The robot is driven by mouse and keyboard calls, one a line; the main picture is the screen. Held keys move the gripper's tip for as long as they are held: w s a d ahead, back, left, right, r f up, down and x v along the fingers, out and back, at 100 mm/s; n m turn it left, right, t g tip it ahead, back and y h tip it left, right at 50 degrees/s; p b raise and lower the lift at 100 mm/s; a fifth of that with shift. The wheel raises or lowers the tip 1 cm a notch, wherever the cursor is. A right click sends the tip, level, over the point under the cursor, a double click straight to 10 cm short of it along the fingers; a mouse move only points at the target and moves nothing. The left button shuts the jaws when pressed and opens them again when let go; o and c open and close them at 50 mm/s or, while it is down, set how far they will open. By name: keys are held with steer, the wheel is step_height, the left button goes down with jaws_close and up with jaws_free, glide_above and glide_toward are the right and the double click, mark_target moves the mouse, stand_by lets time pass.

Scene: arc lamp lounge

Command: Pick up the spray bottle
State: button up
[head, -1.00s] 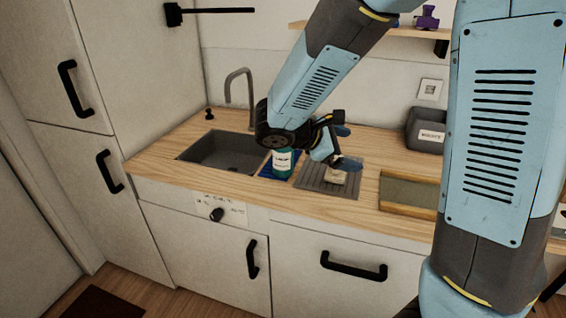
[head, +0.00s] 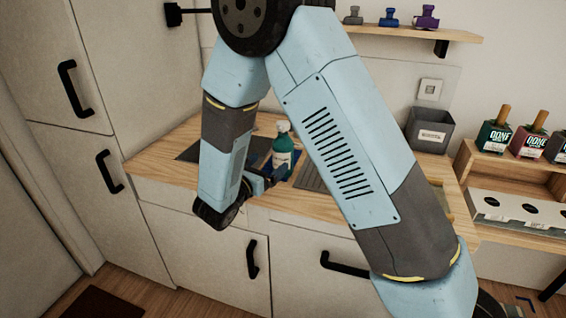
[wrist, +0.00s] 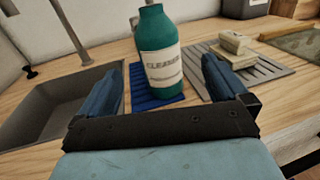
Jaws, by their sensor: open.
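The spray bottle (head: 283,150) is green with a white head and a pale label, which reads "CLEANER" in the wrist view (wrist: 157,50). It stands upright on a blue mat (wrist: 150,103) on the wooden counter, just right of the sink. Its top is cut off in the wrist view. My gripper (wrist: 165,85) is open, with its two blue fingers apart. The bottle stands ahead of the fingers, roughly between them in the picture, and nothing is held. In the head view my gripper (head: 268,177) is low in front of the bottle, partly hidden by my arm.
The sink (wrist: 62,110) and its tap (wrist: 70,28) are at the left. A grey ribbed drain mat (wrist: 255,75) bearing light blocks (wrist: 233,43) lies right of the bottle. A grey bin (head: 430,130) stands farther right. A shelf (head: 420,32) is above.

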mark_target(279, 155)
steer(key=x, duration=0.6)
steer(key=shift+w+d, duration=0.1)
steer(key=shift+x, duration=2.75)
steer(key=shift+w+r, duration=0.15)
steer(key=shift+r, duration=0.05)
steer(key=c, duration=1.3)
steer(key=shift+c, duration=0.5)
steer(key=shift+r, duration=0.15)
